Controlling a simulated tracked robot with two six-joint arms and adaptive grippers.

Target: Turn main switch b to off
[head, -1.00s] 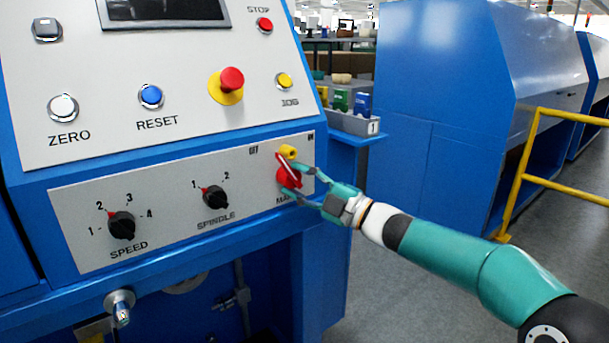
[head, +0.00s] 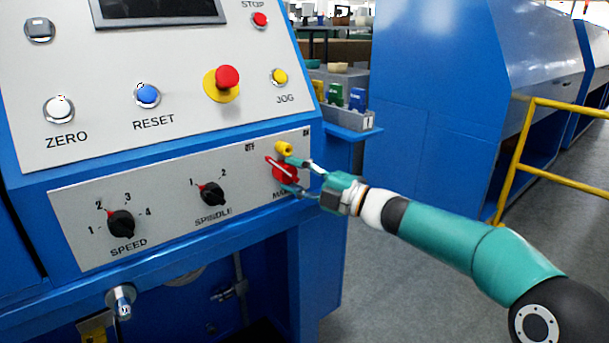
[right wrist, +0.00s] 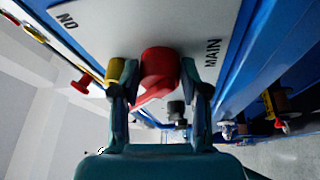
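The red main switch (head: 284,172) is at the right end of the lower grey panel, under OFF and ON marks. Its pointer slants up and left, toward the OFF mark. My right gripper (head: 296,175) is at the switch, with one finger above the knob and one below. In the right wrist view the red knob (right wrist: 159,66) lies between the two fingers (right wrist: 160,92), which look open around it. Whether either finger touches it I cannot tell. The MAIN label is partly hidden in the head view. My left gripper is out of view.
A yellow part (head: 283,148) sits just above the switch, close to the upper finger. The spindle knob (head: 212,194) and speed knob (head: 122,224) are to the left. The emergency stop (head: 227,78) is above. A yellow rail (head: 515,170) stands at right.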

